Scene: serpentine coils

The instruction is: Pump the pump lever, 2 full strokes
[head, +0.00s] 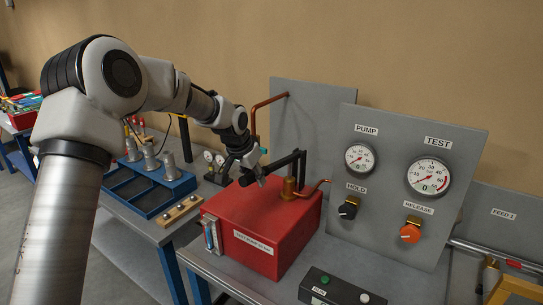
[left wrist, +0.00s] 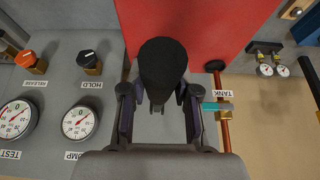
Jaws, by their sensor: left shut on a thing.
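The pump is a red box (head: 262,225) with a brass fitting (head: 288,190) on top. Its black pump lever (head: 284,160) runs above the box, leftward from a post beside the fitting, and looks fairly low. My left gripper (head: 254,172) is shut on the lever near its free end. In the left wrist view the black lever grip (left wrist: 163,62) rises between the two fingers of my left gripper (left wrist: 160,104), with the red box (left wrist: 205,25) behind. The fingers partly hide the lever in the head view. My right gripper is not in view.
A grey panel (head: 390,205) carries the PUMP gauge (head: 360,157), TEST gauge (head: 429,176), black HOLD knob (head: 349,207) and orange RELEASE knob (head: 410,232). A copper pipe (left wrist: 222,130) with a teal valve handle (left wrist: 213,106) stands close to the gripper. A button box (head: 338,290) sits in front.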

